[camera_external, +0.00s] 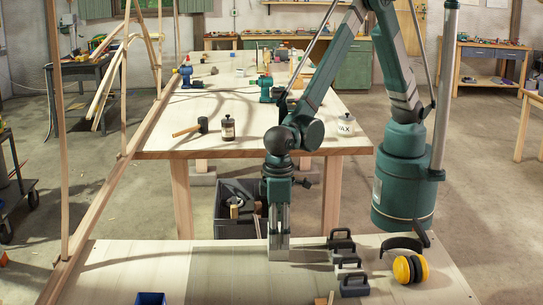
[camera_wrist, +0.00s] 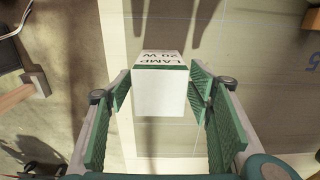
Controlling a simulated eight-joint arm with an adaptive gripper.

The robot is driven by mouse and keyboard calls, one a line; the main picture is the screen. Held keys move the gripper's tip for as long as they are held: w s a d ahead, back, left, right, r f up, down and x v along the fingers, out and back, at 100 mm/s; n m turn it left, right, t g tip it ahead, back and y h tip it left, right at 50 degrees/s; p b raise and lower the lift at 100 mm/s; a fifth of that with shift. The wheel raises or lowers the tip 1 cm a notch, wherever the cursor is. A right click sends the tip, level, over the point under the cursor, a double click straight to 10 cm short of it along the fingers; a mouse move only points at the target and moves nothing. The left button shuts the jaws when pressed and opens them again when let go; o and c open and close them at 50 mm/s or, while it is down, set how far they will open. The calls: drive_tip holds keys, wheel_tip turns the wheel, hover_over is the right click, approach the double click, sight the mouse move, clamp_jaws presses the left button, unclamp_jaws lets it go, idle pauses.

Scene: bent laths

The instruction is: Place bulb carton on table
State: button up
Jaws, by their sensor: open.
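The bulb carton is a small white box with a green band and the print "LAMP 20 W" in the wrist view (camera_wrist: 160,97). It stands upright between the green finger pads of my gripper (camera_wrist: 163,98). The pads are open on either side of it, with little or no gap at the carton's sides; I cannot tell if they touch. In the external view my gripper (camera_external: 278,246) points straight down at the near table (camera_external: 215,268), low over its surface. The carton is hard to make out there, at the fingertips.
Several dark-handled blocks (camera_external: 354,286) stand right of my gripper, with yellow ear defenders (camera_external: 404,268) farther right. A blue bin (camera_external: 150,298) is at the front edge. Long wooden laths (camera_external: 115,180) rise at the left. The table's left-middle is mostly clear.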

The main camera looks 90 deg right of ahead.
wheel_tip(320, 180, up, 8)
drive_tip(key=shift+r, duration=0.15)
idle(0.3)
idle(0.5)
idle(0.3)
drive_tip(key=shift+w+d+r, duration=0.15)
drive_tip(key=shift+d+r, duration=0.15)
drive_tip(key=shift+d, duration=0.1)
drive_tip(key=d+r+t, duration=0.1)
drive_tip(key=d+r, duration=0.5)
drive_tip(key=d, duration=0.4)
drive_tip(key=d+r+t+y, duration=0.1)
drive_tip(key=d+r, duration=0.4)
drive_tip(key=d, duration=0.5)
drive_tip(key=d+r+t, duration=0.1)
drive_tip(key=d+r, duration=0.5)
drive_tip(key=d, duration=0.4)
drive_tip(key=s+d+t, duration=0.1)
drive_tip(key=s+d, duration=0.4)
drive_tip(key=d, duration=0.3)
drive_tip(key=s+d+t, duration=0.1)
drive_tip(key=s+d, duration=0.5)
drive_tip(key=d, duration=0.3)
drive_tip(key=s+d+t+h, duration=0.1)
drive_tip(key=s+d+t, duration=0.1)
drive_tip(key=s+d, duration=0.4)
drive_tip(key=d, duration=0.3)
drive_tip(key=shift+s+r, duration=0.2)
drive_tip(key=shift+s, duration=0.05)
